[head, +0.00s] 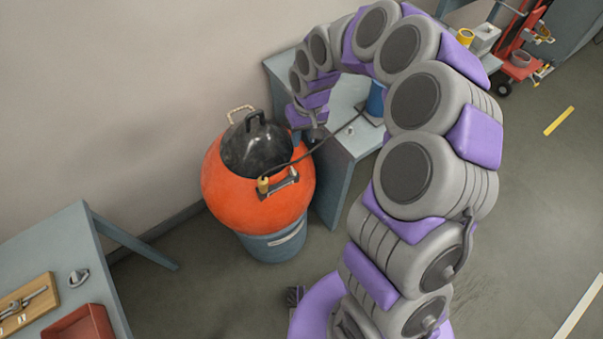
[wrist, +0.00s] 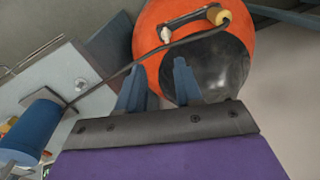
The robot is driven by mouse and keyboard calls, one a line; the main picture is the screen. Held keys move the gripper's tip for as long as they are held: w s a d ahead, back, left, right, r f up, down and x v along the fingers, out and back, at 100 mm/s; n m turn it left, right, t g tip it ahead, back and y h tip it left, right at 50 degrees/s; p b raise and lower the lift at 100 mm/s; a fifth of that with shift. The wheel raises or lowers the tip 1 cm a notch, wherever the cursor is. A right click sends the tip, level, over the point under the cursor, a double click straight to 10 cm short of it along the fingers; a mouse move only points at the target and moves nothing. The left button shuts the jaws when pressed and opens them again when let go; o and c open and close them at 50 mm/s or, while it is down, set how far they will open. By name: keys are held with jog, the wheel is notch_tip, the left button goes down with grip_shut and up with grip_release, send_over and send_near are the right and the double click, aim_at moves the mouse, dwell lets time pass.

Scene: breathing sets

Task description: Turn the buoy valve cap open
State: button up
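The orange buoy (head: 240,200) sits on a blue-grey drum (head: 275,243). It has a glossy black dome on top (head: 255,150) and a dark side handle (head: 283,182). A small brass-coloured fitting (head: 263,185) is beside that handle. The wrist view also shows the buoy (wrist: 148,45), the dome (wrist: 215,65) and a tan end piece (wrist: 218,15) on the handle. My gripper (wrist: 160,70) is open, its two blue-grey fingers apart over the buoy beside the dome.
A grey table (head: 345,95) with a blue cylinder (head: 375,99) stands right of the buoy. A dark cord (head: 325,146) runs from there across the buoy. A second table (head: 60,235) with a red tray (head: 80,324) is at left. Floor in front is clear.

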send_over(294, 173)
notch_tip(294, 173, down, 6)
notch_tip(294, 173, down, 11)
jog(key=b, duration=0.2)
jog(key=shift+r+b, duration=0.15)
jog(key=shift+b, duration=0.15)
jog(key=shift+a+f, duration=0.3)
jog(key=shift+a, duration=0.05)
jog(key=shift+w+d, duration=0.1)
jog(key=shift+d, duration=0.7)
jog(key=shift+c, duration=0.8)
jog(key=shift+a, duration=0.2)
jog(key=c, duration=0.3)
jog(key=shift+a, duration=0.3)
grip_shut()
jog(key=shift+d, duration=0.1)
